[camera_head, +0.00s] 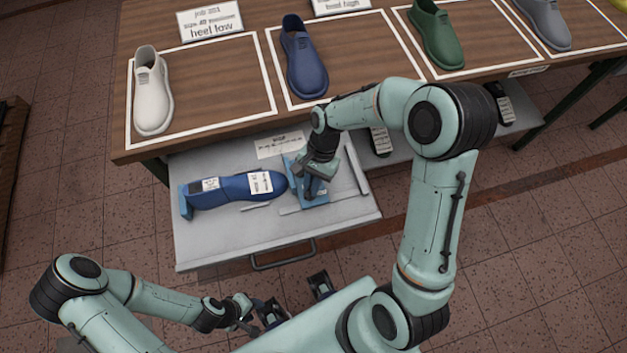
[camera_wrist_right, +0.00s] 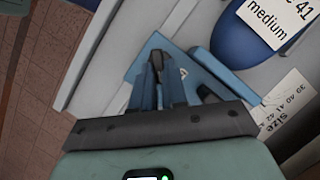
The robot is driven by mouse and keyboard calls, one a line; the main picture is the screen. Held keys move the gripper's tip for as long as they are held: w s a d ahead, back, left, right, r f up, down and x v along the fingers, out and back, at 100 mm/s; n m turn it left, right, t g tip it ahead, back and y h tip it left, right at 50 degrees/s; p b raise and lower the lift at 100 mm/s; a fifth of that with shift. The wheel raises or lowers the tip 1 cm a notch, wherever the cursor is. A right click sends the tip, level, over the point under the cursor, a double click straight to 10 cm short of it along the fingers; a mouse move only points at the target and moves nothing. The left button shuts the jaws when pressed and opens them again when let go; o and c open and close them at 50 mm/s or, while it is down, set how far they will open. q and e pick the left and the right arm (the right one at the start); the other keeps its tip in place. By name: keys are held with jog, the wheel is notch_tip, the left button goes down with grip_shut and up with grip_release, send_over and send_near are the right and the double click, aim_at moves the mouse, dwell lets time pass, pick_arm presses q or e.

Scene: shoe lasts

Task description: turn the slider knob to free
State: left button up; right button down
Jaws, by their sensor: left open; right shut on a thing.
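A blue shoe last (camera_head: 225,192) with white labels lies on its side in a pulled-out grey drawer (camera_head: 215,250), between blue end pieces. Its label in the right wrist view (camera_wrist_right: 268,22) reads "41 medium". The blue slider (camera_head: 316,203) stands at the last's right end. My right gripper (camera_head: 312,188) is over the slider. In the right wrist view its fingers (camera_wrist_right: 157,75) are closed around a small dark piece that looks like the knob, mostly hidden between them. My left gripper (camera_head: 243,316) is open, low in front of the drawer, away from the last.
A wooden table (camera_head: 200,95) behind the drawer holds white, blue, green and grey shoes in white-outlined areas, with signs. A size scale (camera_wrist_right: 285,103) lies beside the slider. The drawer has a dark front handle (camera_head: 283,260).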

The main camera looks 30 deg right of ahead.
jog(key=n, duration=0.1)
jog(key=n+p, duration=0.1)
jog(key=n, duration=0.1)
jog(key=n+g+h, duration=0.1)
jog(key=shift+w+a+r+n, duration=0.1)
jog(key=shift+w+a+n, duration=0.15)
jog(key=shift+w+n, duration=0.05)
pick_arm(q)
jog(key=shift+w+r+p, duration=0.35)
jog(key=shift+w+r, duration=0.1)
jog(key=shift+r, duration=0.35)
jog(key=shift+w+r+p, duration=0.3)
jog(key=shift+w+r, duration=0.1)
jog(key=shift+r, duration=0.35)
pick_arm(e)
jog(key=shift+w+a+n+g+h, duration=0.15)
jog(key=shift+n+h, duration=0.25)
jog(key=shift+n, duration=0.6)
jog(key=shift+s+a+n+g+h, duration=0.15)
jog(key=shift+n+h, duration=0.25)
jog(key=shift+n, duration=0.6)
jog(key=shift+w+d, duration=0.1)
jog(key=c, duration=1.2)
grip_release()
jog(key=shift+o, duration=0.2)
